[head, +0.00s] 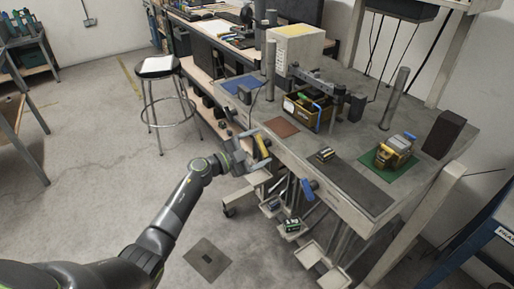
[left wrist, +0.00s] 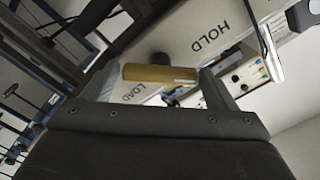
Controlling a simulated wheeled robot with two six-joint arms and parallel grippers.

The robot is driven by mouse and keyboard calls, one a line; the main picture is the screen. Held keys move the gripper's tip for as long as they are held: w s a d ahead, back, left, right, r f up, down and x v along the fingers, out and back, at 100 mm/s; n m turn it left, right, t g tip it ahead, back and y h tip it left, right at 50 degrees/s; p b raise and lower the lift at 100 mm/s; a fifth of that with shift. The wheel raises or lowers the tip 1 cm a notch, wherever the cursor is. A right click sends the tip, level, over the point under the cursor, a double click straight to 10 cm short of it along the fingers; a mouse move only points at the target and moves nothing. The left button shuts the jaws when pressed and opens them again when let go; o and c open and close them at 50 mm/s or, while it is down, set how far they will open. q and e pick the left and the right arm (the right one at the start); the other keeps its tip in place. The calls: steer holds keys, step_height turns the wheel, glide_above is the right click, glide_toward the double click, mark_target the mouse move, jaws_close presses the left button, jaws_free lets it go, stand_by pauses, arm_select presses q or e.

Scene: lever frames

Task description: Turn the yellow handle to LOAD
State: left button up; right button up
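The yellow handle (left wrist: 160,74) is a short bar that shows large in the left wrist view, lying between the two finger ends of my left gripper (left wrist: 158,80). The fingers are spread, one near each end of the bar; I cannot tell whether they touch it. The word LOAD (left wrist: 133,92) is on a pale panel just below and left of the bar. The word HOLD (left wrist: 211,38) is above and right of it. In the head view my left gripper (head: 259,150) is at the front edge of the workbench, partly hiding the handle. My right gripper is not seen.
The workbench (head: 345,185) holds a toolbox (head: 308,112), a yellow device on a green mat (head: 375,163) and metal posts. A blue handle (head: 308,189) sticks out at its front. Trays stand below.

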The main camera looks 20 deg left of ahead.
arm_select(q)
steer(key=c, duration=0.6)
steer(key=shift+c, duration=0.2)
steer(key=shift+m, duration=0.3)
steer(key=m, duration=0.3)
steer(key=shift+m, duration=0.4)
steer(key=m, duration=0.3)
steer(key=shift+f+m+b, duration=0.1)
steer(key=shift+m+b, duration=0.2)
steer(key=shift+b, duration=0.05)
steer(key=m+b, duration=0.4)
steer(key=m, duration=0.5)
steer(key=shift+f+m, duration=0.1)
steer(key=shift+m, duration=0.3)
